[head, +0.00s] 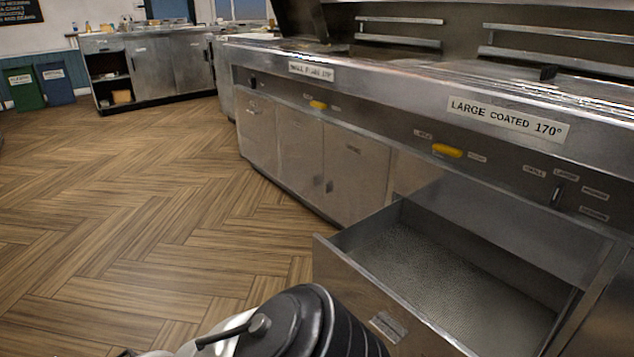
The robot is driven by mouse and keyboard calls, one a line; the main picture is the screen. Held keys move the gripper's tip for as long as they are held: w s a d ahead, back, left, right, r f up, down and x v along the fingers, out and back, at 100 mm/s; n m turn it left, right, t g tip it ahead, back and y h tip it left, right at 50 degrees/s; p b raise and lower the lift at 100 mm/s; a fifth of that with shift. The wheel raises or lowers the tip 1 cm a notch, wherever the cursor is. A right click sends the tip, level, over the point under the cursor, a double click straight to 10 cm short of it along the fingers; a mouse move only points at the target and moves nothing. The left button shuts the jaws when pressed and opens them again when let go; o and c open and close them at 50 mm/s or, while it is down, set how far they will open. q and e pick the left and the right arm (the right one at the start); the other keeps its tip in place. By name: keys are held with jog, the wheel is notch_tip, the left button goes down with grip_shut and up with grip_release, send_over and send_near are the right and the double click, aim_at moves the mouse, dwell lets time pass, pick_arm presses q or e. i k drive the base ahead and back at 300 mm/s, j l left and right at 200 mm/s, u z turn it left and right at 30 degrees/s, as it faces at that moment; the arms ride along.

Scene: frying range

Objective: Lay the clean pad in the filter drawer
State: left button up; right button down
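The filter drawer (358,292) is pulled open at the lower right, below the frying range. Its floor shows a flat, grey, speckled surface; I cannot tell whether this is bare metal, a screen or a pad. No separate clean pad can be made out in the head view. A black and white part of my own arm shows at the bottom middle, in front of the drawer's left end. Neither of my grippers is in view.
The steel range (400,100) runs along the right, with yellow handles (447,151) and closed cupboard doors (355,175) left of the drawer. A steel counter (155,65) and green and blue bins (26,88) stand far back left. The wooden floor (140,200) is clear.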

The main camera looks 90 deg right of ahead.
aim_at(431, 295)
jog(key=l+z, duration=0.1)
jog(key=z, duration=0.35)
jog(key=i+l+z, duration=0.1)
jog(key=z, duration=0.4)
jog(key=l+z, duration=0.1)
jog(key=z, duration=0.35)
jog(key=i+z, duration=0.15)
jog(key=z, duration=0.35)
jog(key=l+z, duration=0.1)
jog(key=z, duration=0.35)
jog(key=i+z, duration=0.15)
jog(key=z, duration=0.35)
jog(key=i+z, duration=0.1)
jog(key=z, duration=0.35)
jog(key=i+j+z, duration=0.15)
jog(key=i+j, duration=0.1)
